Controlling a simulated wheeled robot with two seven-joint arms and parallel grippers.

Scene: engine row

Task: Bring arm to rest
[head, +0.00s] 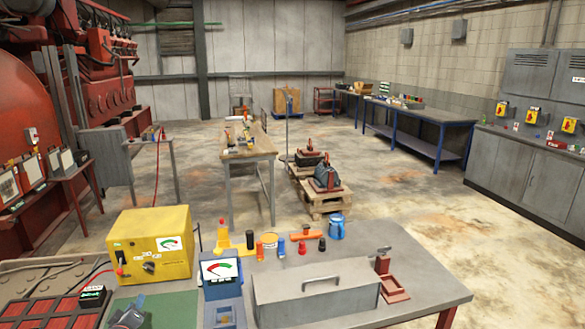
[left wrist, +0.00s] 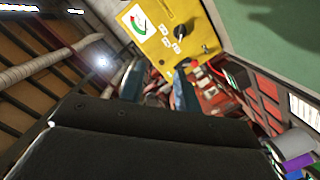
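Most of my left arm is out of the head view. My right gripper is not in view.
The yellow box (head: 152,245), a blue meter (head: 221,285) and a long grey case with a handle (head: 315,288) stand on the bench. A red-celled tray (head: 45,312) is at the left. Small bottles and a blue mug (head: 336,227) line the back edge. The floor beyond is partly clear.

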